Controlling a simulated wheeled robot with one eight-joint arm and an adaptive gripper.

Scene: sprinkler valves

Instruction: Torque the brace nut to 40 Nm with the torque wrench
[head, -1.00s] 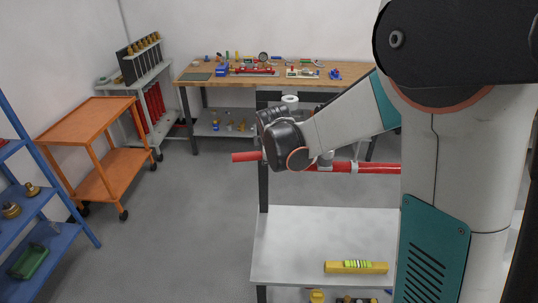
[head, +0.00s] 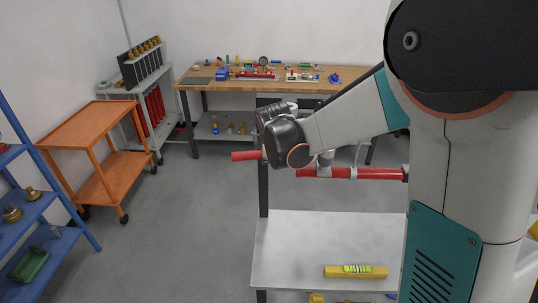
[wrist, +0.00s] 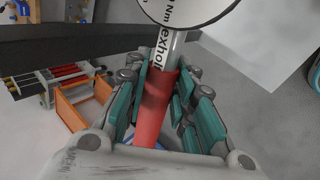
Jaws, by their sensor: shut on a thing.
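In the wrist view, my gripper (wrist: 163,76) is shut around the red handle (wrist: 153,108) of the torque wrench. Its metal shaft (wrist: 172,48) runs up from the handle to a round white head or dial with a dark rim (wrist: 190,8), cut off by the top edge. Lettering including "Nm" shows near it. In the head view my wrist covers the fingers and most of the wrench. A horizontal red pipe (head: 375,174) with light bands lies right of my wrist. A red piece (head: 245,156) sticks out to the left. I cannot make out the brace nut.
A pale low bench surface (head: 300,245) holds a yellow level (head: 355,271). A wooden workbench (head: 350,75) with tools stands behind. An orange cart (head: 70,125) and blue shelf (head: 40,210) are at the left. The floor between them is clear.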

